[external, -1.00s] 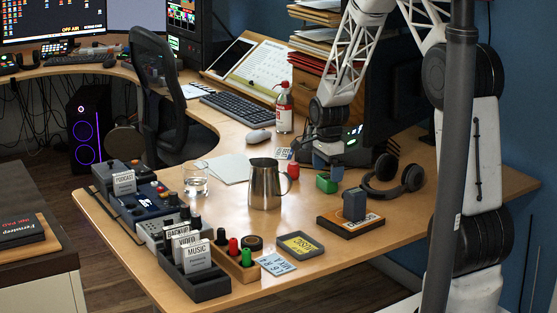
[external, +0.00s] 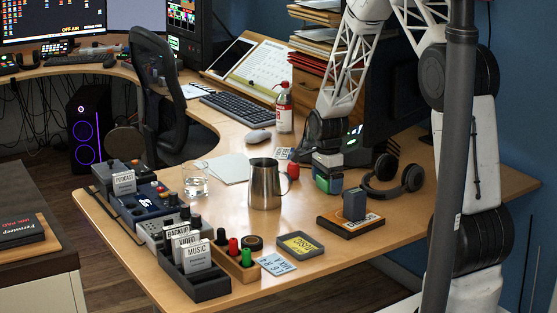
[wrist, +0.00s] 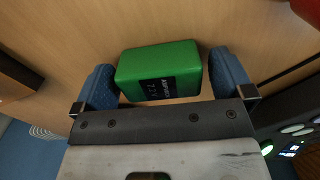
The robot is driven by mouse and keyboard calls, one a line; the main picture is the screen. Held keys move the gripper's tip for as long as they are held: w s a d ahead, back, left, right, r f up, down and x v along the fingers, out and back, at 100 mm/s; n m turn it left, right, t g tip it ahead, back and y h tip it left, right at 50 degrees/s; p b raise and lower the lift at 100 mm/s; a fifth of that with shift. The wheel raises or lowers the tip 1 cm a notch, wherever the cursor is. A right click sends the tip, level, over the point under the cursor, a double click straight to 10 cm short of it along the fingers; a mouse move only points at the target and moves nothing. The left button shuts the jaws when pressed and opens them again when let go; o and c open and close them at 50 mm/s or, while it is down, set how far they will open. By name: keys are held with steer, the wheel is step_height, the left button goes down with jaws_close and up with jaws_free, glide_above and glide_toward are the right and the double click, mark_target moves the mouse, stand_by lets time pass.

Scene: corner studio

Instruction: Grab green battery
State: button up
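The green battery (external: 322,184) is a small green block on the desk, partly covered by my gripper in the external view. In the wrist view the green battery (wrist: 160,68) lies with a dark label patch between my two blue fingers. My gripper (wrist: 165,80) is open, one finger at each short end of the battery, with a narrow gap at the right and little or none visible at the left. In the external view my gripper (external: 328,178) is down low around the battery.
A red object (external: 293,171) is just left of my gripper. Headphones (external: 393,178) lie to the right. A metal pitcher (external: 265,186) stands to the left. Bare desk lies between pitcher and box.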

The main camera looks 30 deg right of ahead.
mark_target(327, 177)
steer(key=c, duration=0.9)
steer(key=shift+c, duration=0.2)
steer(key=shift+r, duration=0.1)
steer(key=shift+r, duration=4.9)
